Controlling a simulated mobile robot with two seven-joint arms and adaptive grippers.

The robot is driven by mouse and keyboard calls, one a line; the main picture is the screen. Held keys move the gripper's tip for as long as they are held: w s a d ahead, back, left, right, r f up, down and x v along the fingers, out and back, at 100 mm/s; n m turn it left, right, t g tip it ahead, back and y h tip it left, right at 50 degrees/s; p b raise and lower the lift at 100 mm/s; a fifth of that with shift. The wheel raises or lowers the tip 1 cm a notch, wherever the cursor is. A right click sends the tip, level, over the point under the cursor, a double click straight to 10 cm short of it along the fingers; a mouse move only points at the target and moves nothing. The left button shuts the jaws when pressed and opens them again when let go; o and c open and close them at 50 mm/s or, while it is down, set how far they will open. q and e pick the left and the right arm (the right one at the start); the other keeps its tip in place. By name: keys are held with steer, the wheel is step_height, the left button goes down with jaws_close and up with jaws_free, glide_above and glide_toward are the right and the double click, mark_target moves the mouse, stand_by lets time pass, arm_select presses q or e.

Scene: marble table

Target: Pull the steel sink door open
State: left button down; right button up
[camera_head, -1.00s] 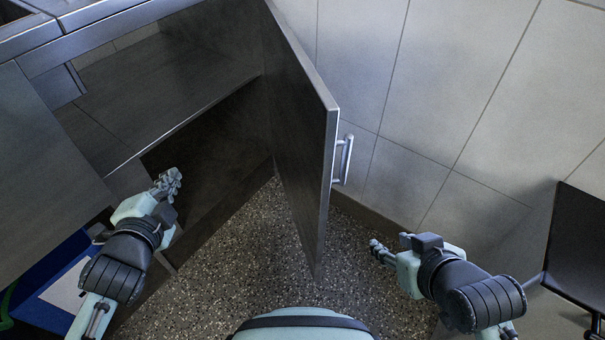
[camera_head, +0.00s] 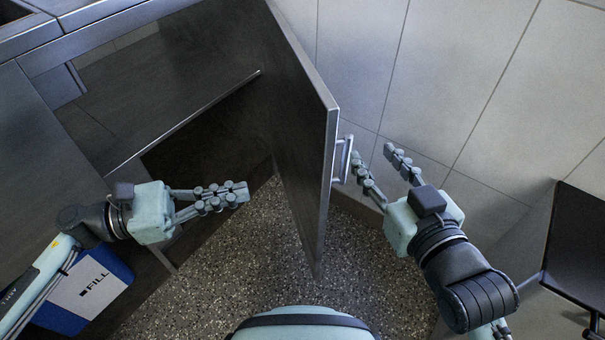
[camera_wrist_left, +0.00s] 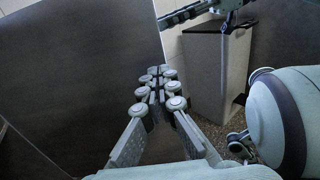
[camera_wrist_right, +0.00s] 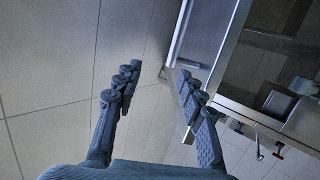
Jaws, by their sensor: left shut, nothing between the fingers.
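The steel sink door (camera_head: 298,130) stands swung well out from the cabinet, its edge facing me. Its bar handle (camera_head: 343,160) is on the right face, and it also shows in the right wrist view (camera_wrist_right: 181,30). My right gripper (camera_head: 374,158) is open just right of the handle. One finger is close beside the bar; I cannot tell whether it touches. My left gripper (camera_head: 242,193) is shut and empty, on the cabinet side of the door, pointing right towards its inner face. In the left wrist view the door panel (camera_wrist_left: 85,75) fills the left side, beyond the closed fingertips (camera_wrist_left: 158,78).
The open cabinet (camera_head: 205,125) lies behind the left gripper. A tiled wall (camera_head: 430,80) is behind the door. A bin with a dark lid (camera_head: 580,245) stands at the right. A blue and white box (camera_head: 88,290) is at lower left. Speckled floor (camera_head: 240,270) is clear.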

arm_select(q)
steer(key=p, duration=0.2)
glide_toward(332, 171)
steer(key=x, duration=0.3)
steer(key=f+x, duration=0.1)
steer(key=shift+w+d+r, duration=0.1)
steer(key=shift+w+d, duration=0.1)
steer(key=shift+w, duration=0.2)
steer(key=shift+w+d, duration=0.1)
steer(key=shift+d, duration=0.25)
arm_select(e)
steer(key=s+d+f+g+h, duration=0.2)
steer(key=d+f+g, duration=0.2)
steer(key=f, duration=0.3)
steer(key=shift+s+d+f+h, duration=0.15)
steer(key=shift+s+d+h, duration=0.15)
steer(key=shift+d, duration=0.3)
